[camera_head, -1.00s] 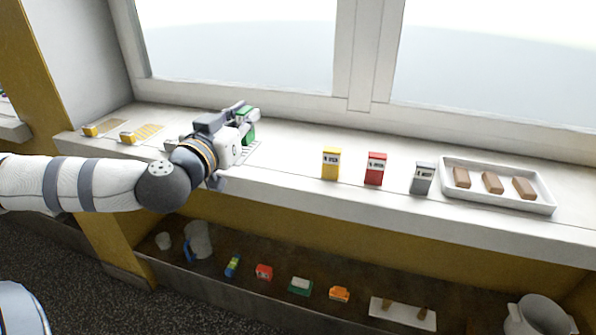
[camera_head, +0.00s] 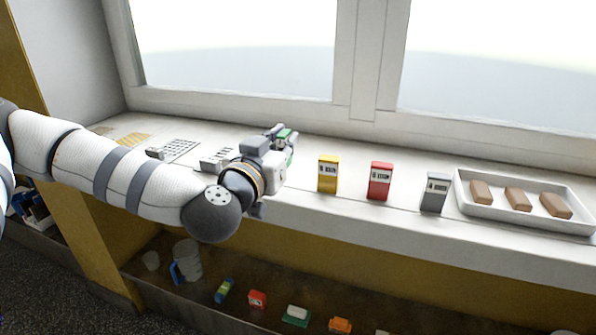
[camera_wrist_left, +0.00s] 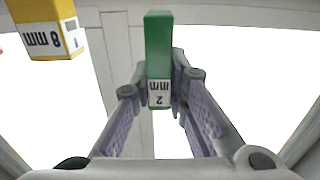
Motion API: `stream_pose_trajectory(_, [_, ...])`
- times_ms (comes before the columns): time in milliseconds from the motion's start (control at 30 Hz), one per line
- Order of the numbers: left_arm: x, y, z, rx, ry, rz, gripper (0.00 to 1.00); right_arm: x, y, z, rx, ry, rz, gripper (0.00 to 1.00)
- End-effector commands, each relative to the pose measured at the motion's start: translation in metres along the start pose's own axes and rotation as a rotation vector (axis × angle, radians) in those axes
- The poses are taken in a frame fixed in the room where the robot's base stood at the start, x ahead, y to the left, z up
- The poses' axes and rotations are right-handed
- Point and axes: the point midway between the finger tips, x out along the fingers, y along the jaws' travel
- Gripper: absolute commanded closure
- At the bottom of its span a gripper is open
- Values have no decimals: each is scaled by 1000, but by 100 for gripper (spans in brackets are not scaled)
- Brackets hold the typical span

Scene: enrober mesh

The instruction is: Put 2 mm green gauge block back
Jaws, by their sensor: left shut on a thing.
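The green gauge block (camera_head: 284,134), labelled 2 mm in the left wrist view (camera_wrist_left: 158,50), is held between the fingers of my left gripper (camera_head: 282,143). In the left wrist view the gripper (camera_wrist_left: 160,95) is shut on its labelled end. In the head view the gripper is above the white sill, just left of the yellow block (camera_head: 328,175), and partly hides the green block. The yellow block also shows in the left wrist view (camera_wrist_left: 45,25), labelled 8 mm. A red block (camera_head: 380,181) and a grey block (camera_head: 435,193) stand upright further right. My right gripper is not in view.
A white tray (camera_head: 582,226) with brown bars lies at the right of the sill (camera_head: 310,207). Mesh pieces (camera_head: 180,150) lie left of my gripper. The window frame (camera_head: 357,70) rises behind. A lower shelf (camera_head: 190,305) holds a mug and small items.

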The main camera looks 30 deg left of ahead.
Motion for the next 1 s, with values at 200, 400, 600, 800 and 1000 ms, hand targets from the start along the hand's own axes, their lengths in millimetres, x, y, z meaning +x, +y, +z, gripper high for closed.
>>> stream_pose_trajectory(200, [5, 10, 29, 0, -3, -1, 100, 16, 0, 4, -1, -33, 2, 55])
stream_pose_trajectory(400, [4, 10, 37, -3, 9, 0, 100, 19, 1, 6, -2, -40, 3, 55])
stream_pose_trajectory(600, [4, 10, 39, -1, 8, 1, 100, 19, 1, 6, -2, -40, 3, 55])
stream_pose_trajectory(800, [4, 9, 39, -2, 8, 0, 66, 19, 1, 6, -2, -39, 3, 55])
stream_pose_trajectory(1000, [4, 9, 38, -2, 8, 0, 66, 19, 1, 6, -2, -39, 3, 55])
